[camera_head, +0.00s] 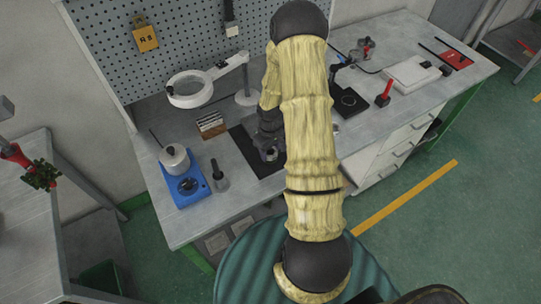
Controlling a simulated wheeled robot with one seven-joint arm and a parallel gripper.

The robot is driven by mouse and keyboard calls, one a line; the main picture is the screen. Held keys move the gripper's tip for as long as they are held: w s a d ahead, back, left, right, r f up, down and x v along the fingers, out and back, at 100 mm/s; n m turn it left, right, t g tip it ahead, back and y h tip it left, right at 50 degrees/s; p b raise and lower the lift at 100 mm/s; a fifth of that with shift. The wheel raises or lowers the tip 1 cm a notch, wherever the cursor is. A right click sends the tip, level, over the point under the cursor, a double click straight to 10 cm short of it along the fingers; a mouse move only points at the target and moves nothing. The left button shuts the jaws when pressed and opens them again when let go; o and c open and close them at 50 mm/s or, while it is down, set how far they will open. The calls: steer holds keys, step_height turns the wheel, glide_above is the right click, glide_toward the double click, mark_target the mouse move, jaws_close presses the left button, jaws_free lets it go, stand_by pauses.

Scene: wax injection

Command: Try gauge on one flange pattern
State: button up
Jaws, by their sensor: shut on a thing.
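My gripper (269,138), dark grey, is at the end of my yellow-sleeved arm, low over a black mat (247,150) on the grey workbench. It is shut on a small grey piece (271,154) at its tips. The piece is too small and too covered to tell whether it is the gauge or a flange pattern, or whether it touches the mat. My arm hides the bench just to the right of the gripper. No other gauge or flange pattern can be told for sure.
A small slotted rack (211,124) stands left of the mat, near the ring magnifier (190,89). A blue heater with a pot (184,185) and a dark grey upright tool (219,178) stand further left. Right of my arm are a red-handled tool (384,94) and a white slab (411,73).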

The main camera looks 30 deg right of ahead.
steer(key=shift+r+p, duration=2.15)
steer(key=shift+r, duration=0.55)
